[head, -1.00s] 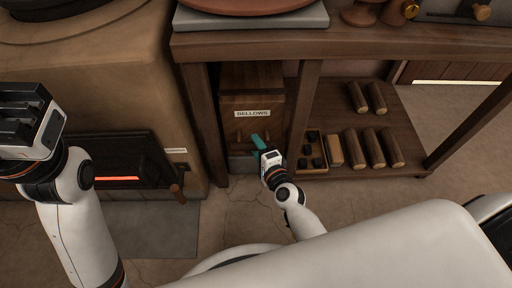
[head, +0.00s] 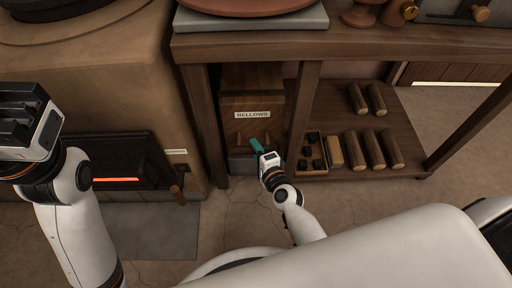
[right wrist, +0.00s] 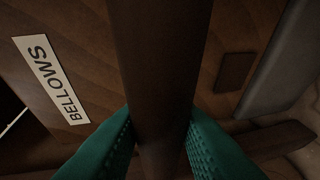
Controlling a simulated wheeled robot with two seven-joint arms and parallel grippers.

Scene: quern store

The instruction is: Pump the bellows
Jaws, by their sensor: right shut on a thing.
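The bellows (head: 237,92) is a brown wooden box with a white "BELLOWS" label (head: 252,115), standing under the bench between two legs. Its label shows at the left of the right wrist view (right wrist: 51,79). My right gripper (head: 256,145) has teal fingers at the lower front of the bellows. In the right wrist view the teal fingers are shut on a dark wooden bar, the bellows handle (right wrist: 160,60), one on each side; the grip's lower part is cut off by the frame. My left gripper (head: 20,118) is raised at the far left, away from the bellows; its finger gap is unclear.
A clay stove with a glowing slot (head: 116,180) and a handled door stands left of the bellows. Right of it, a low shelf (head: 325,105) holds wooden cylinders (head: 376,148) and a small tray of dark lumps (head: 303,165). The bench top (head: 400,42) overhangs. The floor in front is open.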

